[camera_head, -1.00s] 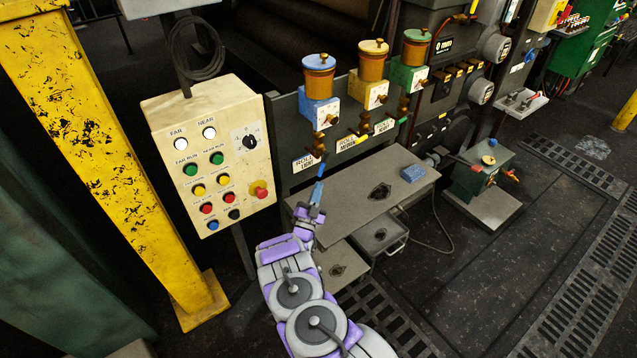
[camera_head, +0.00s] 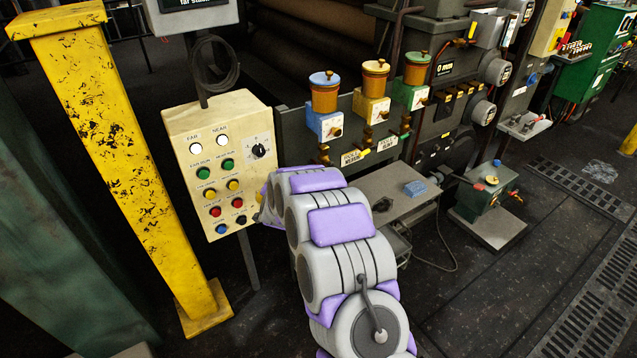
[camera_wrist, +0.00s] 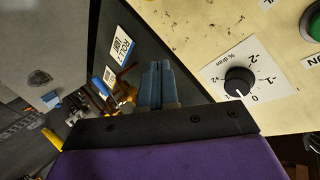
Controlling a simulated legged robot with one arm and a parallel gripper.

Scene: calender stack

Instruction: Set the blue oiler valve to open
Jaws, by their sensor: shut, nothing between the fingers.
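The blue oiler (camera_head: 322,122) is a blue block with an amber jar and blue lid, mounted on the dark machine panel in the head view. Its brass valve (camera_head: 324,152) hangs below it, partly covered by my arm, so its handle position cannot be read. My gripper (camera_wrist: 161,66) is in the wrist view with its two blue-grey fingers together and nothing between them. They are in front of the dark panel, near the oiler label (camera_wrist: 122,45). Brass parts (camera_wrist: 125,86) show left of the fingers. In the head view my arm hides the gripper.
A cream control box (camera_head: 222,160) with buttons and a dial stands left of my arm; its dial (camera_wrist: 238,84) is right of my fingers. Yellow (camera_head: 371,108) and green (camera_head: 410,92) oilers stand to the right. A grey table (camera_head: 385,190) is below. A yellow post (camera_head: 150,150) is at left.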

